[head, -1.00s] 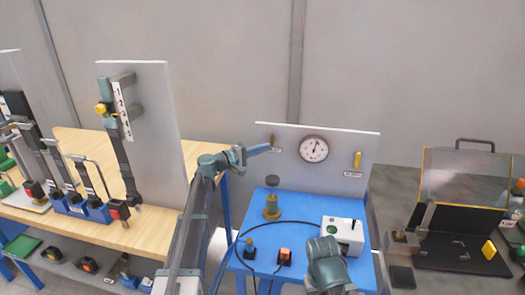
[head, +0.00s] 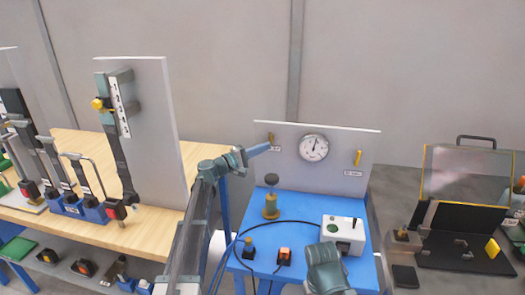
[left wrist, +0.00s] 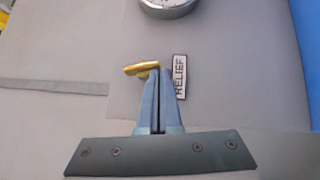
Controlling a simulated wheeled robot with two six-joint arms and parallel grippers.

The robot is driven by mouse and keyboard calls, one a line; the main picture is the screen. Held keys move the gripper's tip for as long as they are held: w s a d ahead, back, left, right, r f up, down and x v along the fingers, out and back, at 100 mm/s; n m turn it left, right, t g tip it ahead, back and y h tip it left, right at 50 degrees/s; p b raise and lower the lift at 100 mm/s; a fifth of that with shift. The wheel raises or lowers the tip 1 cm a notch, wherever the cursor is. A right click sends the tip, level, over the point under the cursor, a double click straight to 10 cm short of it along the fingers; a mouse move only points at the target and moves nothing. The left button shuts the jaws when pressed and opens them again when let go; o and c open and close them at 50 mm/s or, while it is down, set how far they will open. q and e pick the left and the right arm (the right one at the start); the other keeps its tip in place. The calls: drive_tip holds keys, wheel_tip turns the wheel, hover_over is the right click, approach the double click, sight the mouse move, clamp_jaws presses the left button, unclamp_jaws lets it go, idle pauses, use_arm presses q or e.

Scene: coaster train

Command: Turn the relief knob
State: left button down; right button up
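The relief knob is a small brass lever knob (head: 271,137) on the left of the upright grey panel (head: 290,170). In the left wrist view the knob (left wrist: 137,69) shows beside a label reading RELIEF (left wrist: 180,76). My left gripper (head: 268,147) reaches in from the left to the knob. In the left wrist view its fingers (left wrist: 159,74) are close together with only a thin gap. The tips overlap the knob's edge; I cannot tell whether they touch. The knob does not appear between them, and its stem is partly hidden.
The blue table (head: 305,205) holds a brass post (head: 270,204) and a white box (head: 342,233). A teal part of my right arm (head: 328,268) is at the front.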

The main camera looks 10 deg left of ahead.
use_arm(q)
drive_tip(key=shift+d+f+n+t+h+b, duration=0.15)
drive_tip(key=shift+d+n+t+h+b, duration=0.15)
drive_tip(key=shift+n+b, duration=0.45)
drive_tip(key=shift+d+f+n+t+h+b, duration=0.15)
drive_tip(key=shift+n+t+b, duration=0.25)
drive_tip(key=shift+b, duration=0.65)
drive_tip(key=shift+d+f, duration=0.1)
drive_tip(key=shift+d, duration=0.15)
idle(0.9)
